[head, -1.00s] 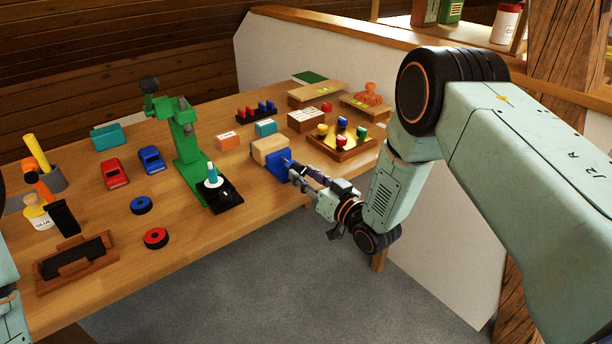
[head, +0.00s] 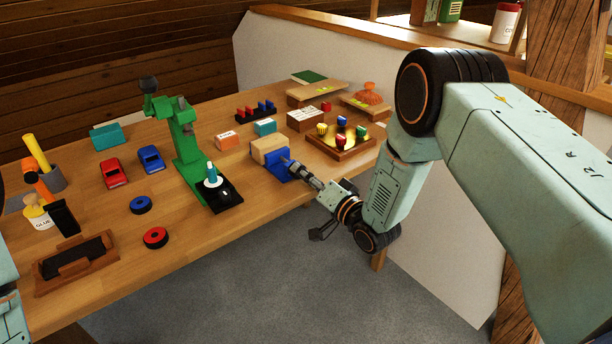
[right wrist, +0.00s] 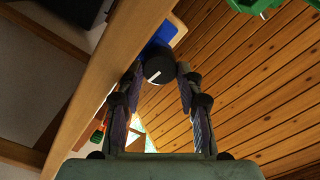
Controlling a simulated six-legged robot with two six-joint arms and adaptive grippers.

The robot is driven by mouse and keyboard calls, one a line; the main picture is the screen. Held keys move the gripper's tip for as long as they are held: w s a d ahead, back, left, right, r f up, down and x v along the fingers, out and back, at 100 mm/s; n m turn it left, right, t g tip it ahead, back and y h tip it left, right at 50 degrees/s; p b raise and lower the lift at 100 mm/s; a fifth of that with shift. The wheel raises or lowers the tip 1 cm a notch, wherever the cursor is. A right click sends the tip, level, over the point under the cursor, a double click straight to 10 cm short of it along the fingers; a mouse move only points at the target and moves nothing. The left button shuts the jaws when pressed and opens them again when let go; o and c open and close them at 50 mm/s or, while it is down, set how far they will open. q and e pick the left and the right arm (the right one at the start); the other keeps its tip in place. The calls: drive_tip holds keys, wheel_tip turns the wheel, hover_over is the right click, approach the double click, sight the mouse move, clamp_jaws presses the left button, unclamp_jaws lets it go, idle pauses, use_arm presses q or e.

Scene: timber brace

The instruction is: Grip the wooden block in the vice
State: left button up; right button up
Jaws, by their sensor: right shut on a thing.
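The blue vice (head: 279,166) stands at the table's front edge. The pale wooden block (head: 266,147) sits upright at its far side, against the blue jaw; whether it is clamped tight I cannot tell. My right gripper (head: 299,169) reaches in from the right, at the front of the vice. In the right wrist view my right gripper (right wrist: 167,75) is shut on a dark round knob (right wrist: 158,68) with a white mark, in front of the blue vice (right wrist: 160,38). A pale wood sliver shows beyond the blue. My left gripper is not in view.
A green press (head: 184,140) with a black base stands left of the vice. A wooden tray (head: 340,148) with coloured pieces is to the right. Open floor lies in front of the table.

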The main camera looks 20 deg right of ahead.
idle(0.4)
drive_tip(key=o, duration=1.2)
drive_tip(key=shift+s, duration=0.1)
drive_tip(key=shift+c, duration=0.2)
drive_tip(key=shift+s+f, duration=0.1)
drive_tip(key=shift+s+d, duration=0.15)
drive_tip(key=shift+s, duration=0.15)
drive_tip(key=v, duration=0.7)
drive_tip(key=shift+r, duration=0.25)
